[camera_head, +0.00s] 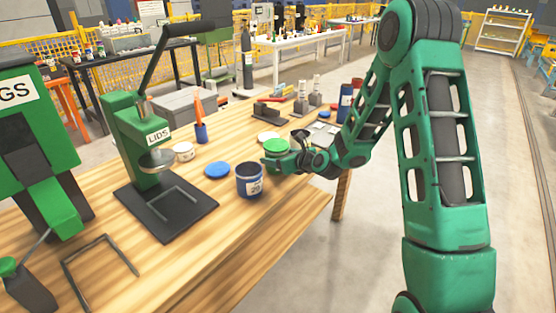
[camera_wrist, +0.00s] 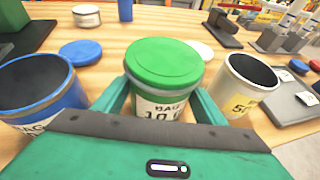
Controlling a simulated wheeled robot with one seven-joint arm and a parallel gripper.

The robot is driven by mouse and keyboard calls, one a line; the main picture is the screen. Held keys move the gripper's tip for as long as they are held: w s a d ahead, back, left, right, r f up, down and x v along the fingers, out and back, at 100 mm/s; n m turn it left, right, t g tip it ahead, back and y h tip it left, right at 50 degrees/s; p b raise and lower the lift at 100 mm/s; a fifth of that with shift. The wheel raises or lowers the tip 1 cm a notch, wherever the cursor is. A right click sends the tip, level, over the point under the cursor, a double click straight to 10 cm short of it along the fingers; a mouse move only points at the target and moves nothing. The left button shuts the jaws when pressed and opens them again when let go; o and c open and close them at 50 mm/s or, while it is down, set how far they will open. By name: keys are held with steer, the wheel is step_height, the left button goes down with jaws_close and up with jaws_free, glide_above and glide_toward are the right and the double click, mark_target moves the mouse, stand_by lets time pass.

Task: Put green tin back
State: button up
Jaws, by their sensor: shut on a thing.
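My gripper (camera_wrist: 160,100) is shut on the green tin, a finger on each side. It also shows in the head view (camera_head: 283,160), low over the wooden table. I cannot tell whether the tin touches the table.
An open blue tin (camera_head: 250,182) stands close left of the held tin. An open white tin (camera_wrist: 243,85) stands close right. A blue lid (camera_head: 217,170) and a white lid (camera_head: 267,136) lie on the table (camera_head: 190,262). The green LIDS press (camera_head: 150,140) stands left.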

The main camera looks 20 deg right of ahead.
steer(key=shift+f, duration=0.3)
steer(key=o, duration=1.1)
steer(key=shift+f, duration=0.1)
steer(key=shift+o, duration=0.2)
steer(key=v, duration=1.2)
